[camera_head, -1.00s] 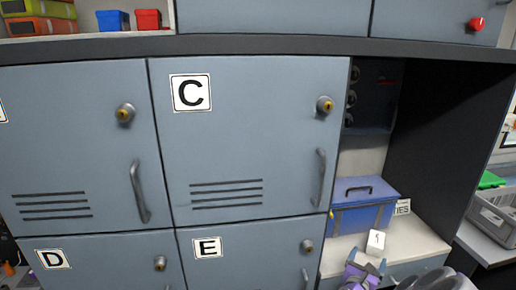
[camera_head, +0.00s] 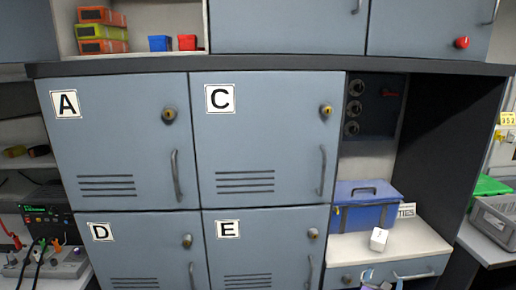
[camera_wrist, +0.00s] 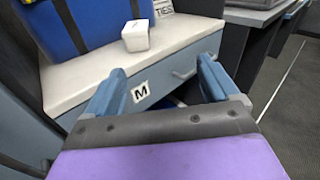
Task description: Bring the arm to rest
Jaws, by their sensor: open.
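My gripper (camera_wrist: 162,70) is open in the wrist view, its two blue fingers apart with nothing between them. Beyond the fingers is the front of a drawer marked M (camera_wrist: 165,85). In the head view only the tips of my gripper (camera_head: 382,279) show at the bottom edge, in front of the drawer (camera_head: 415,268). The rest of my arm is out of that view.
A white block (camera_head: 379,240) sits on the white counter (camera_head: 420,240), in front of a blue box (camera_head: 365,212). Grey lockers (camera_head: 265,140) stand to the left. A grey crate (camera_head: 497,217) stands at the far right. Open floor (camera_wrist: 295,100) shows at right in the wrist view.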

